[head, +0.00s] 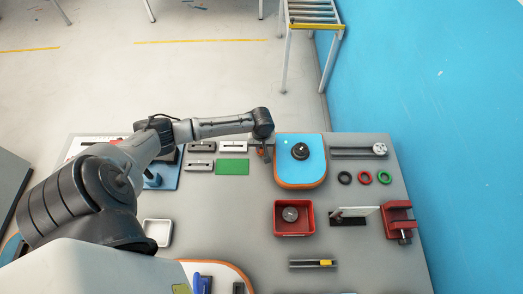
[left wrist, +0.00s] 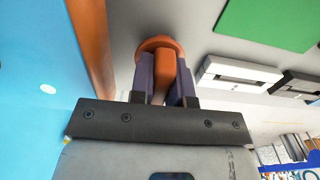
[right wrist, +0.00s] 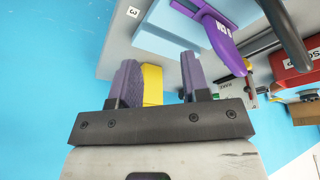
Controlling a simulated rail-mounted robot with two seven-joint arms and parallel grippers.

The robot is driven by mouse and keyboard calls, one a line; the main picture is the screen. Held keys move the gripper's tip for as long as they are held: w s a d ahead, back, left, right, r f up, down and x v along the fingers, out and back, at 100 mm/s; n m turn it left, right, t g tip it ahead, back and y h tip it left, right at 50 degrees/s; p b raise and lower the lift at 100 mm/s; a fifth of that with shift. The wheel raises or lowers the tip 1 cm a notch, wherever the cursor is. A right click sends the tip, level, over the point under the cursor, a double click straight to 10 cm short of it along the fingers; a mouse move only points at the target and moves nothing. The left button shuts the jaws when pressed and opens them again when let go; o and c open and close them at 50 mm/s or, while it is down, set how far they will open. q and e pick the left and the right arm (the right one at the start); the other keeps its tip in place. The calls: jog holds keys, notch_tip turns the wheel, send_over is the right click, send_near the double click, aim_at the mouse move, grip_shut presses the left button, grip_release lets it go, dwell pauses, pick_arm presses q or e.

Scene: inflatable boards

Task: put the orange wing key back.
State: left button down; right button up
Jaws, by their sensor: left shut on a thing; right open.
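My left gripper (head: 264,150) is shut on the orange wing key (left wrist: 162,65). In the left wrist view its rounded orange head shows beyond the purple fingers and its body lies between them. In the head view the gripper is just left of the blue board with the orange edge (head: 312,176), and the key is a small orange patch there. The board's edge also shows in the left wrist view (left wrist: 92,45), apart from the key. A black round valve (head: 300,151) sits on the board. My right gripper (right wrist: 160,66) is open; a yellow piece (right wrist: 152,84) shows between or behind its fingers.
A green patch (head: 232,167) and grey slotted blocks (head: 199,165) lie left of the board. Black, red and green rings (head: 365,177) lie right of it. A red bin (head: 294,231) with a grey disc and a red clamp (head: 398,217) stand nearer. Bare tabletop lies between.

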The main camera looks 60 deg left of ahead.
pick_arm(q)
jog(key=shift+f, duration=0.4)
jog(key=shift+r, duration=0.1)
pick_arm(e)
jog(key=shift+f, duration=0.45)
jog(key=shift+a+r, duration=0.1)
pick_arm(q)
jog(key=c, duration=1.1)
grip_release()
jog(key=shift+f, duration=0.2)
jog(key=shift+r, duration=0.1)
